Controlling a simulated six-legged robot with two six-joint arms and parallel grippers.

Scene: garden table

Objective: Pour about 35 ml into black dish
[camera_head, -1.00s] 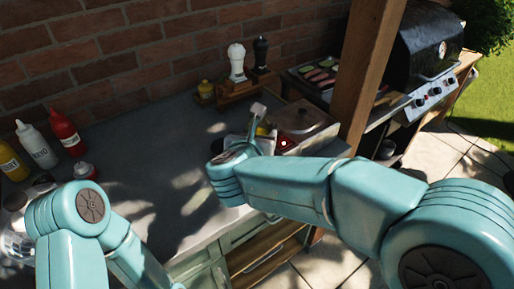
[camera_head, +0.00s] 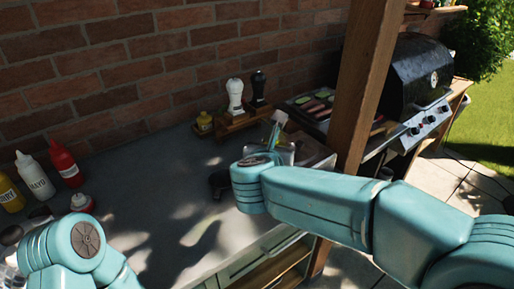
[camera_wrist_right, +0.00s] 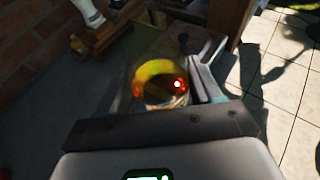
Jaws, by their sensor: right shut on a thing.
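My right gripper (camera_head: 277,128) is above the counter's right part, its jaws partly hidden by my own wrist in the head view. In the right wrist view it is shut on a clear glass vessel (camera_wrist_right: 160,82) with a yellow-orange tint; its liquid level is unclear. A small dark shape, apparently the black dish (camera_head: 219,183), sits on the counter left of my right wrist, partly hidden by it. The vessel appears apart from the dish; I see no stream. My left arm is at the lower left, with its gripper out of view.
Red (camera_head: 65,164), white (camera_head: 35,175) and yellow (camera_head: 10,194) bottles stand at the left. White (camera_head: 235,97) and black (camera_head: 258,87) mills stand on a wooden rack by the brick wall. A wooden post (camera_head: 363,95) and grill (camera_head: 410,75) are right. The middle counter is clear.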

